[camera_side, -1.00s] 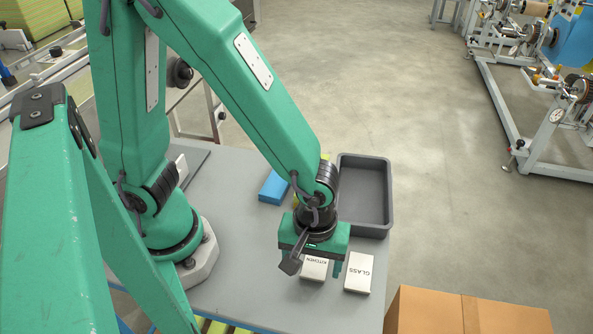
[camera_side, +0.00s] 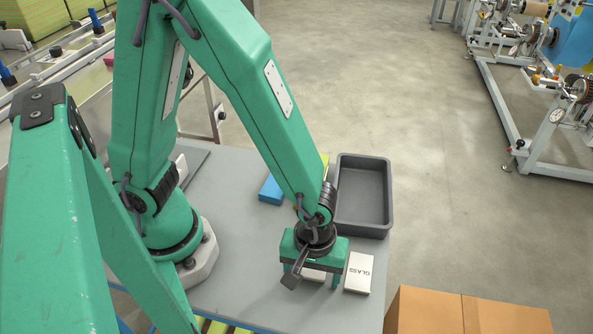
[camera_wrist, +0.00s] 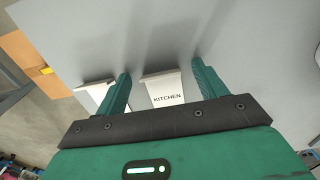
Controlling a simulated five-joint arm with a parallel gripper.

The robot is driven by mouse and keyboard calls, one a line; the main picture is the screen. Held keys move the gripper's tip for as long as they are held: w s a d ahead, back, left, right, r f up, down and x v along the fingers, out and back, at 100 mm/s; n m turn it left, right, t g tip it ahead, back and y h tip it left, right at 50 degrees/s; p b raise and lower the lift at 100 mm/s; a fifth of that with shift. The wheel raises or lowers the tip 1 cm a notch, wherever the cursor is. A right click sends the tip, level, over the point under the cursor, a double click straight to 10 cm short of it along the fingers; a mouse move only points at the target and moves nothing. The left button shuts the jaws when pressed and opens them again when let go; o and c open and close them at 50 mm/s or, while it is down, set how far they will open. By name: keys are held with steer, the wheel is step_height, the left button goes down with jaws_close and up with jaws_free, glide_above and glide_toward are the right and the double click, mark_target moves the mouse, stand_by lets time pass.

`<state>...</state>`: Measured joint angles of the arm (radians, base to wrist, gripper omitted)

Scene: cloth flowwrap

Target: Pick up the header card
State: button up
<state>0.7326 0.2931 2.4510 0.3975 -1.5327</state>
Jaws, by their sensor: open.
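A white card lettered KITCHEN (camera_wrist: 163,88) lies flat on the grey table, between the two fingers of my gripper (camera_wrist: 161,70) in the wrist view. In the side view the KITCHEN card (camera_side: 314,276) is mostly hidden under my gripper (camera_side: 313,280). My gripper is open, fingers pointing down, one on each side of the card; I cannot tell whether they touch it. A second white card, lettered GLASS (camera_side: 358,272), lies just right of my gripper. In the wrist view its white edge (camera_wrist: 92,92) shows partly behind the left finger.
A dark grey open bin (camera_side: 363,200) stands behind and right of my gripper, looking empty. A blue item (camera_side: 272,188) lies on the table (camera_side: 235,240) behind my arm. A cardboard box (camera_side: 430,312) stands at the front right, beyond the table edge.

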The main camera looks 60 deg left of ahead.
steer(key=c, duration=1.1)
steer(key=shift+o, duration=0.2)
steer(key=shift+r, duration=0.2)
step_height(320, 180, up, 10)
steer(key=shift+f, duration=0.2)
